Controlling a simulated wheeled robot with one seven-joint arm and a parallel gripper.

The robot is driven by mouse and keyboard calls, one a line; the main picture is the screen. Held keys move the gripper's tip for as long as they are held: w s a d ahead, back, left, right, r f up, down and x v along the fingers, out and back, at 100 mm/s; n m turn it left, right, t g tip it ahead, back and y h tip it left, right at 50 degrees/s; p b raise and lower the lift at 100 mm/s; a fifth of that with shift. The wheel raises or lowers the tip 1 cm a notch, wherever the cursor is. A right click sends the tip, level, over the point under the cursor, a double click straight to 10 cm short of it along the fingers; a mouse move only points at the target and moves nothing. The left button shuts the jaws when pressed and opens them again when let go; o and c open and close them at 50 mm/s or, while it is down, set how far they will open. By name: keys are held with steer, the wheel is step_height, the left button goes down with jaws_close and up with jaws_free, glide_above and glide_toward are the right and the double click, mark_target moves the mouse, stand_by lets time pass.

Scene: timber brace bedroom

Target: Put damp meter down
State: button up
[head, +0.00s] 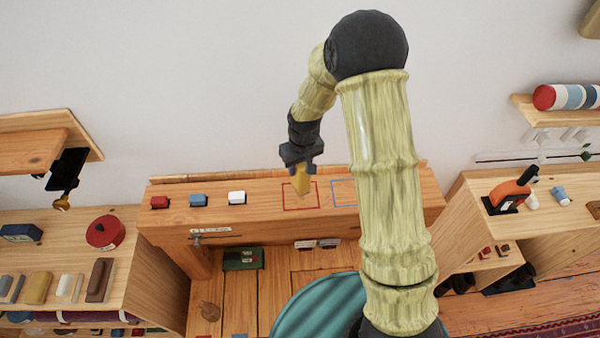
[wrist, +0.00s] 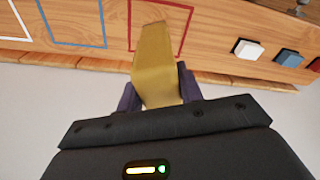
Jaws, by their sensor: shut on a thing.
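The damp meter, a yellow block-like thing (head: 301,181), is held in my gripper (head: 301,168) above the wooden ledge. In the wrist view the damp meter (wrist: 156,65) sits between the two dark fingers of my gripper (wrist: 160,88), which are shut on it. Its far end overlaps the red square outline (wrist: 186,28) in that view. In the head view it hangs over the red outline (head: 287,199) on the ledge top. I cannot tell whether its lower end touches the wood.
A blue outline (head: 343,193) lies right of the red one. Red (head: 160,202), blue (head: 198,200) and white (head: 237,198) blocks stand on the ledge (head: 262,198) to the left. Shelves with tools flank both sides. A green box (head: 243,259) sits below.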

steer(key=shift+f+p, duration=0.6)
steer(key=shift+f, duration=1.3)
steer(key=shift+f, duration=0.15)
steer(key=o, duration=1.1)
steer(key=shift+c, duration=0.2)
steer(key=r+b, duration=0.1)
steer(key=r, duration=0.3)
steer(key=s+r+b, duration=0.1)
steer(key=r, duration=0.3)
steer(key=r+b, duration=0.1)
steer(key=r, duration=0.3)
steer(key=shift+s+d+r, duration=0.15)
steer(key=shift+s+d, duration=0.1)
